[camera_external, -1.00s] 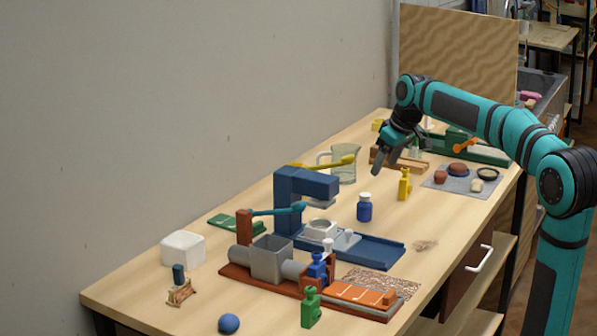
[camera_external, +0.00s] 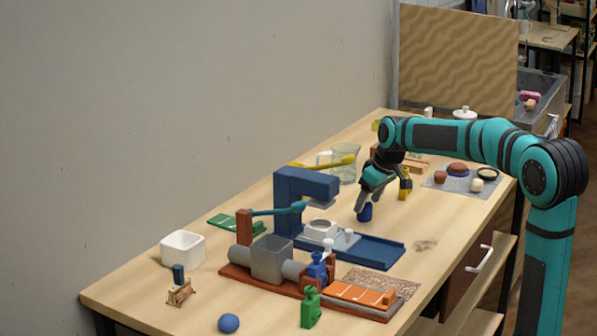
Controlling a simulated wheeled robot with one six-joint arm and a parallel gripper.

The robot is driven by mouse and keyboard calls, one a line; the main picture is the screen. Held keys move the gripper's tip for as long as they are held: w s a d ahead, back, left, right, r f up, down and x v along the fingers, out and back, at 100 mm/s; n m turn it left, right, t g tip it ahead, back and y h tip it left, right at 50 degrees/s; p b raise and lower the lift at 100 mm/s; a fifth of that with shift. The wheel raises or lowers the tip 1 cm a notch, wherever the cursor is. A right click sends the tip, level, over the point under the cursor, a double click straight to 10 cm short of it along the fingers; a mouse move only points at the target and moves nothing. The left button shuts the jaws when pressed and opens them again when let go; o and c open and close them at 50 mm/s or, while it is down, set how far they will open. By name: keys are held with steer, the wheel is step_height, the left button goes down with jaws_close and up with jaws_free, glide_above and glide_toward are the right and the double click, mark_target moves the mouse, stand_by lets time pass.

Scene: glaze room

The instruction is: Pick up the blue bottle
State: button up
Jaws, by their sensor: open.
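The blue bottle (camera_external: 366,213) stands upright on the table, right of the blue press-like machine. Only its lower blue body shows; its white cap is hidden behind my gripper. My gripper (camera_external: 367,203) points down at the bottle, with its fingers overlapping the bottle's upper part in the picture. The jaws are open. I cannot tell whether the fingers are on both sides of the bottle or touch it.
A yellow bottle (camera_external: 404,188) stands just behind my gripper. The blue machine (camera_external: 305,187) with its base (camera_external: 375,253) is close in front and left. A glass jug (camera_external: 346,163) stands behind. Bare table lies to the right.

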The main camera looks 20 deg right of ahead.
mark_target(368, 200)
steer(key=x, duration=0.3)
steer(key=shift+w+f, duration=0.1)
steer(key=shift+f, duration=0.1)
steer(key=shift+c, duration=0.4)
steer(key=c, duration=1)
steer(key=shift+r, duration=0.1)
